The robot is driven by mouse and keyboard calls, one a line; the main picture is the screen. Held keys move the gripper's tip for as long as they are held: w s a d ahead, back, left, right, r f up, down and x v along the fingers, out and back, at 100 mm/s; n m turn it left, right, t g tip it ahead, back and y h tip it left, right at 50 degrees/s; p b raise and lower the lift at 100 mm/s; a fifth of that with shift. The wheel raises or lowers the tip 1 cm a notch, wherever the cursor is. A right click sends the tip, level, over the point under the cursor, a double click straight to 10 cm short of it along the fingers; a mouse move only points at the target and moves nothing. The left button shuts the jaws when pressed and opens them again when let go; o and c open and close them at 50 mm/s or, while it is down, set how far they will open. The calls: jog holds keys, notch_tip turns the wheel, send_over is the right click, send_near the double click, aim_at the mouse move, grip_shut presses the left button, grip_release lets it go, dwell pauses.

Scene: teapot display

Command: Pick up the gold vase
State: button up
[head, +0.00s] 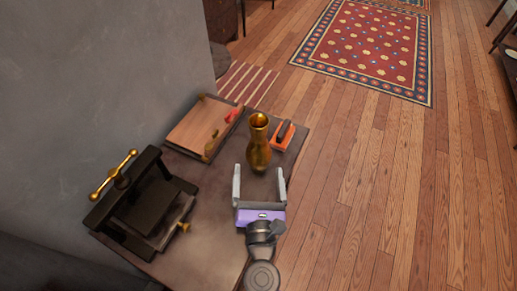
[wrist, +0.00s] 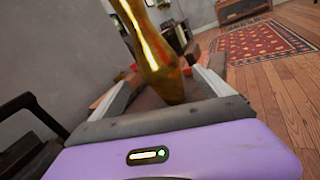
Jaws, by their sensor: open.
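The gold vase (head: 259,146) stands upright on a dark table (head: 215,235), near its right side in the head view. In the wrist view the vase (wrist: 155,55) rises just beyond the gripper's palm, between the two fingers, and its top is cut off. My gripper (head: 259,170) is open, with one finger on each side of the vase's lower part in the head view. I cannot tell whether either finger touches the vase.
A black press with a brass handle (head: 140,205) stands at the table's left. A wooden board (head: 203,127) with small red and gold items lies behind the vase. An orange block with a black top (head: 283,135) sits right of it. A grey wall (head: 90,80) borders the left.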

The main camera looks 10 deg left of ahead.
aim_at(258, 154)
jog(key=w, duration=0.6)
jog(key=shift+w+a+f, duration=0.1)
jog(key=shift+w+a, duration=0.2)
jog(key=shift+a, duration=0.05)
jog(key=shift+c, duration=0.4)
jog(key=c, duration=1.8)
grip_shut()
jog(key=shift+r, duration=0.2)
